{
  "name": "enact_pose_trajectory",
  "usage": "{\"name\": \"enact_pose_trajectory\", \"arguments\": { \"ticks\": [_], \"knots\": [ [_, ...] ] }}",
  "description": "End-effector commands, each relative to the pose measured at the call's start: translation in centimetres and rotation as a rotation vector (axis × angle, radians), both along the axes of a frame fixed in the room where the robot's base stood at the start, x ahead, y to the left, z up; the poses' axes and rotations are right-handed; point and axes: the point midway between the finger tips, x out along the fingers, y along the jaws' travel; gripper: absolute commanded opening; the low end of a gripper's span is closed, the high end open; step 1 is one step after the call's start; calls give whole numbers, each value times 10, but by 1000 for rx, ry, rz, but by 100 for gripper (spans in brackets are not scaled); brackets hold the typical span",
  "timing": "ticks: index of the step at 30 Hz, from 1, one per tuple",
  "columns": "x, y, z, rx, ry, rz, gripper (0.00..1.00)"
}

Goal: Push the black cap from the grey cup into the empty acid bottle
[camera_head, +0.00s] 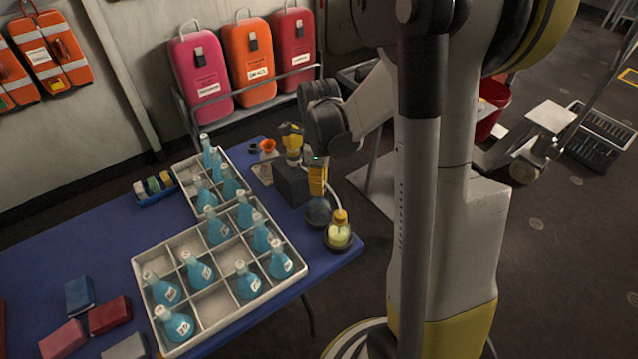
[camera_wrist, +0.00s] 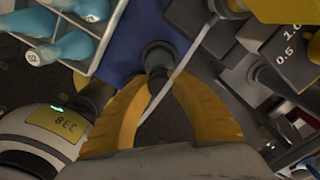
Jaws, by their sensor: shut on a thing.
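My gripper (camera_head: 318,190) points down near the table's right end. In the wrist view its yellow fingers (camera_wrist: 157,78) are closed on a small dark thing (camera_wrist: 156,69), which looks like the black cap. Directly below it in the head view is a dark round vessel (camera_head: 318,213), probably the acid bottle. A dark round rim (camera_wrist: 158,52) shows by the fingertips in the wrist view. I cannot tell whether the cap touches the bottle or how far in it sits. A small dark round item (camera_head: 254,148) stands at the table's back; I cannot tell if it is the grey cup.
A dark grey block (camera_head: 291,184) is close left. White trays (camera_head: 190,337) hold several blue flasks.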

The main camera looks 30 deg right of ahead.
Motion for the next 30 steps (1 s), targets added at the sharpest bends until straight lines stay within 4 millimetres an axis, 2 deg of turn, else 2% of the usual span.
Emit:
{"name": "enact_pose_trajectory", "arguments": {
  "ticks": [4, 17, 30],
  "knots": [
    [0, 0, -6, 0, 0, 0, 8],
    [0, 0, -6, 0, 0, 0, 8],
    [0, 0, -21, 0, 0, 0, 8]
  ]
}}
